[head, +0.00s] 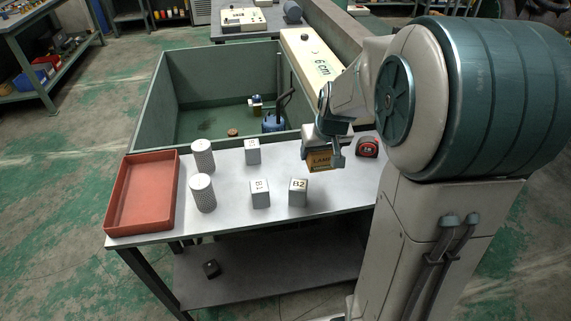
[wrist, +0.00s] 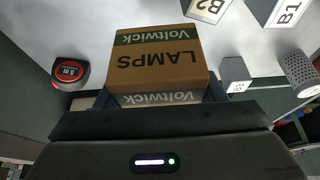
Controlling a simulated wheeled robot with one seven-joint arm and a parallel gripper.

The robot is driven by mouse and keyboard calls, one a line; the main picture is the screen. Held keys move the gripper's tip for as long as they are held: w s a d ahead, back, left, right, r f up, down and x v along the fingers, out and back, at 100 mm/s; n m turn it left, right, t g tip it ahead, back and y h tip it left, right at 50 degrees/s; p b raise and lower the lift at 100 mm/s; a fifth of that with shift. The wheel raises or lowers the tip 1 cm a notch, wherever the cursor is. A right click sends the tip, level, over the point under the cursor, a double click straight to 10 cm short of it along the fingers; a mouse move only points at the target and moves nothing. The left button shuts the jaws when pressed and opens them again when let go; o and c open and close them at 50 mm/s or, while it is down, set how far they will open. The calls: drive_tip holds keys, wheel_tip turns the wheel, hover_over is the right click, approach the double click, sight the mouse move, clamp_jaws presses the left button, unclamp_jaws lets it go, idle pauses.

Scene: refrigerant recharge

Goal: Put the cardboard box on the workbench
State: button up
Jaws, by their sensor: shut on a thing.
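The cardboard box (head: 320,162) is brown with a green band and the word LAMPS; it also fills the middle of the wrist view (wrist: 158,62). My gripper (head: 322,145) is shut on it, with a jaw on either side. The box is over the right part of the grey workbench (head: 230,219). I cannot tell whether its underside touches the top. My gripper's dark body (wrist: 160,125) spans the lower wrist view.
On the bench are a red tray (head: 141,195), two knurled cylinders (head: 203,193), grey blocks including B2 (head: 298,192) and B1 (head: 260,194), and a red-black tape measure (head: 367,147) close right of the box. A green bin (head: 180,85) stands behind. The front right top is clear.

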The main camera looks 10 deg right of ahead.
drive_tip(key=p, duration=0.1)
hover_over(280, 173)
drive_tip(key=s, duration=0.1)
wheel_tip(280, 173, down, 7)
drive_tip(key=shift+s+r, duration=0.15)
drive_tip(key=shift+f, duration=2.05)
drive_tip(key=shift+f, duration=0.1)
drive_tip(key=o, duration=0.6)
drive_tip(key=shift+f, duration=0.1)
drive_tip(key=o, duration=0.4)
drive_tip(key=shift+r, duration=0.2)
